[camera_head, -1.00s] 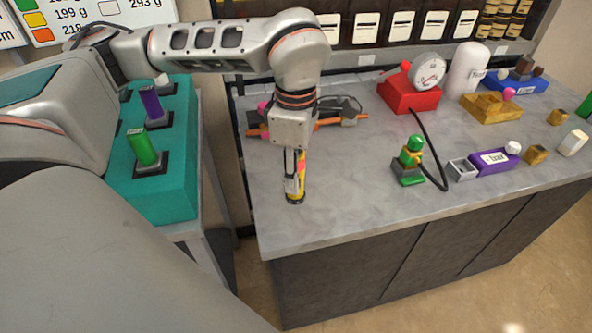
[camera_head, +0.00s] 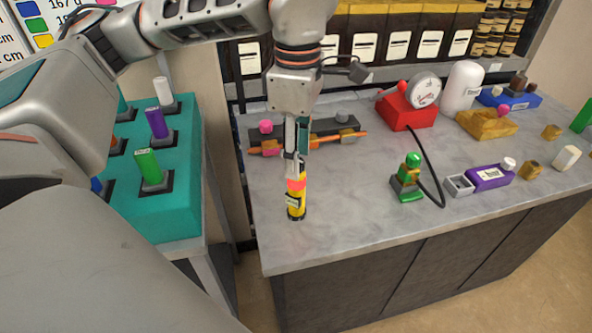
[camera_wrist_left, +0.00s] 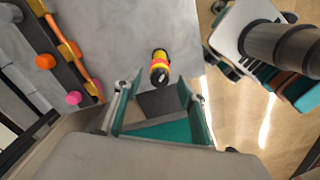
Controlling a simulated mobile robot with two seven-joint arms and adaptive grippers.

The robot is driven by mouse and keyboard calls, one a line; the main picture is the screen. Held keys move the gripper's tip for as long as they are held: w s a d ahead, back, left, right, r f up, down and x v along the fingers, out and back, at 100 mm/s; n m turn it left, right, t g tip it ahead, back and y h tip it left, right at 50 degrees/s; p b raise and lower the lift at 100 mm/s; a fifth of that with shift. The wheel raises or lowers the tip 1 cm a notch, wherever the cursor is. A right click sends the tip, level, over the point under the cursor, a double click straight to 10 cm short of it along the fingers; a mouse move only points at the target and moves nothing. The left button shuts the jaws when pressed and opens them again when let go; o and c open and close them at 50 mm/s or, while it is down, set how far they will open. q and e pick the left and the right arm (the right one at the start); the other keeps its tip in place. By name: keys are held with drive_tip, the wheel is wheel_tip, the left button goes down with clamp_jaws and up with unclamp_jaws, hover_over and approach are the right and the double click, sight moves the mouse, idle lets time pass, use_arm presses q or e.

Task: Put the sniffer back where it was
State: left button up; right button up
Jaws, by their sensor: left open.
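A small yellow and black cylinder with an orange-red band (camera_head: 296,206), which looks like the sniffer, stands upright on the grey worktop near its front left edge. My left gripper (camera_head: 294,168) points down just above it, open, with nothing held between its fingers. In the left wrist view the cylinder (camera_wrist_left: 160,67) shows just beyond the open fingers (camera_wrist_left: 160,92), apart from them. The dark rack (camera_head: 322,132) with an orange rod and a pink knob lies behind the gripper.
A red gauge base (camera_head: 407,112) with a black hose, a green fitting (camera_head: 408,180) and a purple block (camera_head: 490,178) stand to the right. A teal stand (camera_head: 186,205) with coloured handles is at left. The worktop between cylinder and green fitting is clear.

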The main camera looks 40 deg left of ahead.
use_arm(q)
drive_tip(key=shift+r, duration=1.2)
